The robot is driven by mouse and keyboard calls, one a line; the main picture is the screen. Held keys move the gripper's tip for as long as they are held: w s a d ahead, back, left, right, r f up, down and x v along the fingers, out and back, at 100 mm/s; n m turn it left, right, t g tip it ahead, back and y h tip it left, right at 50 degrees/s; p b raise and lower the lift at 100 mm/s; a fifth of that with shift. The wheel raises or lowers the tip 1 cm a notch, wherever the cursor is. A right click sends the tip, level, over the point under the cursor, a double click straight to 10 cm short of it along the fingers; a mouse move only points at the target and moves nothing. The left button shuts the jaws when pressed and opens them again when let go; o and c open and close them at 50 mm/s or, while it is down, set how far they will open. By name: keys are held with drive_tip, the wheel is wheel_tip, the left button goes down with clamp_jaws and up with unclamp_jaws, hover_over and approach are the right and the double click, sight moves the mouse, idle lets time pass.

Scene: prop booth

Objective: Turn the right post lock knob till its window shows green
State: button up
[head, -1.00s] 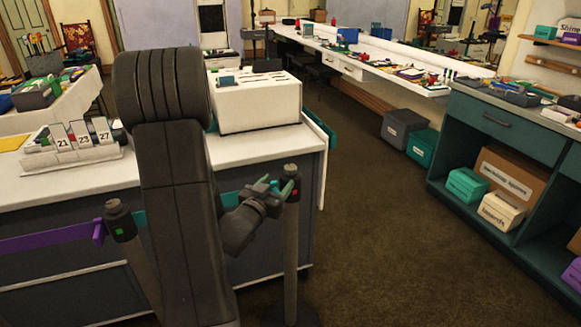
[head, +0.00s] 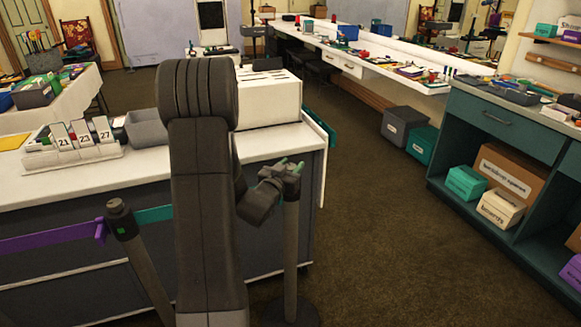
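The right post (head: 291,245) stands upright before the counter's right end. My gripper (head: 290,163) is at the top of this post, with its two green-tipped fingers a little apart. The gripper covers the post's lock knob and window, so I cannot see the window's colour or whether the fingers touch the knob. The left post (head: 140,262) leans in the picture at the left of my arm. Its dark knob (head: 116,207) is on top, and its small window (head: 122,231) shows green.
A purple belt (head: 50,239) and a teal belt (head: 153,214) run from the left post. Behind stands a white-topped counter (head: 90,185) with a number-card holder (head: 75,153), a grey bin (head: 147,128) and a white box (head: 268,102). Brown floor (head: 400,250) lies open to the right.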

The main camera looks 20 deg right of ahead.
drive_tip(key=c, duration=0.5)
drive_tip(key=shift+o, duration=0.2)
